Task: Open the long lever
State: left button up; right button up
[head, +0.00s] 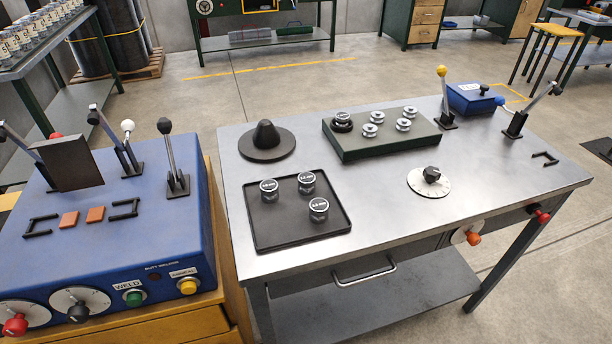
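Several levers show, and I cannot tell for certain which one is the long lever. A yellow-knobbed lever (444,92) stands upright at the back edge. On the blue welding machine (130,235), a black-knobbed lever (170,148) stands nearly upright, a black-gripped lever (107,128) leans left, and a white-knobbed lever (129,140) is next to it. Neither gripper is in view.
The metal table (380,210) holds a black tray (285,230) with three cylinders, a dark cone (266,137), a green block (385,145) with several metal rollers, a dial (428,182) and a blue box (470,98). A dark plate (67,162) stands on the welder.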

aim_at(441, 70)
jog(key=u, duration=0.4)
jog(key=l+u, duration=0.45)
jog(key=l, duration=0.45)
jog(key=k+l+u, duration=0.1)
jog(key=l+u, duration=0.3)
jog(key=l, duration=0.5)
jog(key=k+l, duration=0.1)
jog(key=l, duration=0.4)
jog(key=l+u, duration=0.1)
jog(key=l, duration=0.4)
jog(key=k+l, duration=0.15)
jog(key=l, duration=0.35)
jog(key=k+l+u, duration=0.1)
jog(key=l, duration=0.4)
jog(key=k+l, duration=0.1)
jog(key=l, duration=0.4)
jog(key=u, duration=0.05)
